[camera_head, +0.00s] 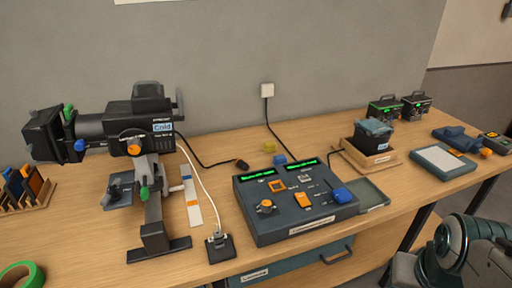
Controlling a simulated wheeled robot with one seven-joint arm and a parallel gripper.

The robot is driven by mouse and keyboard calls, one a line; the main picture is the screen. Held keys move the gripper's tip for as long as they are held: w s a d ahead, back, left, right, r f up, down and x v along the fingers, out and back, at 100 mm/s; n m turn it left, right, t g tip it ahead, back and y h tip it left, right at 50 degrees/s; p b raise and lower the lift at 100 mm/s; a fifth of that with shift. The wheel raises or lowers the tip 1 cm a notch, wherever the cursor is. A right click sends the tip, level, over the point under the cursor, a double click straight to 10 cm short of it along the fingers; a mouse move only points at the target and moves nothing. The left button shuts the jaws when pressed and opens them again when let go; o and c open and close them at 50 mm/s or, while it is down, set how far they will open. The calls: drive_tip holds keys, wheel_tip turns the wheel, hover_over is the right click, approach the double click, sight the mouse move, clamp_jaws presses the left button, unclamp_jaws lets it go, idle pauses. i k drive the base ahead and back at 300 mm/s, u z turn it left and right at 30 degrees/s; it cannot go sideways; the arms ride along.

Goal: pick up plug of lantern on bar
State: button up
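A black lantern (100,128) with a blue label reading "Cold" is mounted on a grey stand or bar (155,218) at the left of the table. A black cable runs from the lantern to the right and ends in a small dark plug (243,164), which lies on the table behind the control desk. A white cable runs from the lantern area down to a small dark box (220,246) in front. Only links of my arm show at the bottom right. My gripper is out of view.
The fader desk (296,204) with green displays stands at the middle front. A wooden tray (370,160) with a dark box, dark battery-like cases (384,110) and a flat panel (443,161) stand right.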

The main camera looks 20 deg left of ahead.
sight(239, 162)
drive_tip(key=u, duration=0.75)
drive_tip(key=i, duration=0.95)
drive_tip(key=u, duration=1)
